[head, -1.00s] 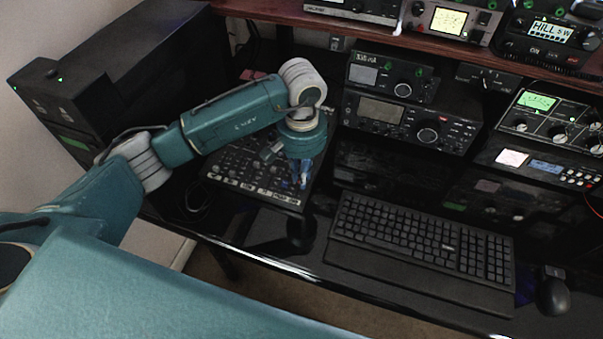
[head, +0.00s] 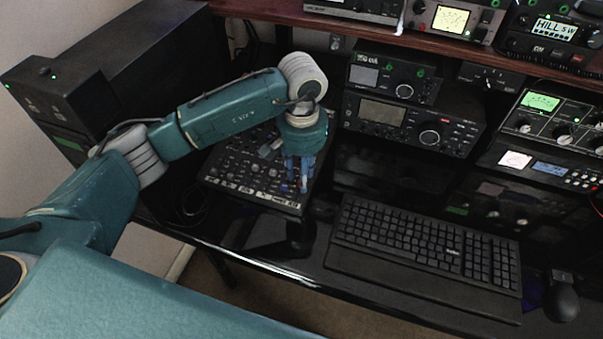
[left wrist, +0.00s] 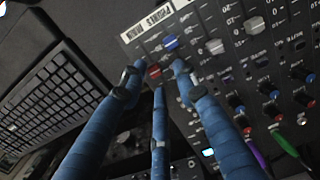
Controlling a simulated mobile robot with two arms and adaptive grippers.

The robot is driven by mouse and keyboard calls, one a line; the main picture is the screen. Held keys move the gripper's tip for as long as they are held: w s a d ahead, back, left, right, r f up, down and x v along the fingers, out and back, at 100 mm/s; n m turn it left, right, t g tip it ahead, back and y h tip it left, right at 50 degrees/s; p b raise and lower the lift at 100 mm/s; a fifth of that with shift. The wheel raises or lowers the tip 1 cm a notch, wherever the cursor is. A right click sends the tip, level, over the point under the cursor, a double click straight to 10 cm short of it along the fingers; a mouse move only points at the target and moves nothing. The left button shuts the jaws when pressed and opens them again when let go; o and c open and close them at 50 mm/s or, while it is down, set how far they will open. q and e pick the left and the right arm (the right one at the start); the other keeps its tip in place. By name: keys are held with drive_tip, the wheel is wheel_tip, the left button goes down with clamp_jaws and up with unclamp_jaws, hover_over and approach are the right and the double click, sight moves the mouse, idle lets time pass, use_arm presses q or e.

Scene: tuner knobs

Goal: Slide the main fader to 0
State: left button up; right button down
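The black mixer (head: 225,182) lies on the desk under my left gripper (head: 297,188). I cannot tell which is the main fader; the label text is upside down and unclear. My left gripper (left wrist: 157,78) points down with its blue fingers spread and empty. The nearer red cap shows between the fingertips, the blue cap just beyond them. Contact cannot be told. My right gripper is out of view.
A black keyboard (head: 425,245) lies right of the mixer, with a mouse (head: 563,300) farther right. Stacked radios (head: 410,122) stand behind. A large black box (head: 110,65) is at the left. The mixer's coloured knobs (left wrist: 270,91) are close to the fingers.

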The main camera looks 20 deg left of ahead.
use_arm(q)
wheel_tip(320, 180, up, 12)
idle(0.4)
drive_tip(key=shift+f, duration=0.1)
drive_tip(key=f+m+p, duration=0.3)
drive_tip(key=f+m, duration=0.1)
drive_tip(key=m, duration=0.8)
drive_tip(key=f+m+p, duration=0.3)
drive_tip(key=f+m, duration=0.1)
drive_tip(key=m, duration=0.8)
drive_tip(key=s+f+m+p, duration=0.1)
drive_tip(key=f+m+p, duration=0.2)
drive_tip(key=m, duration=0.9)
drive_tip(key=shift+f, duration=0.55)
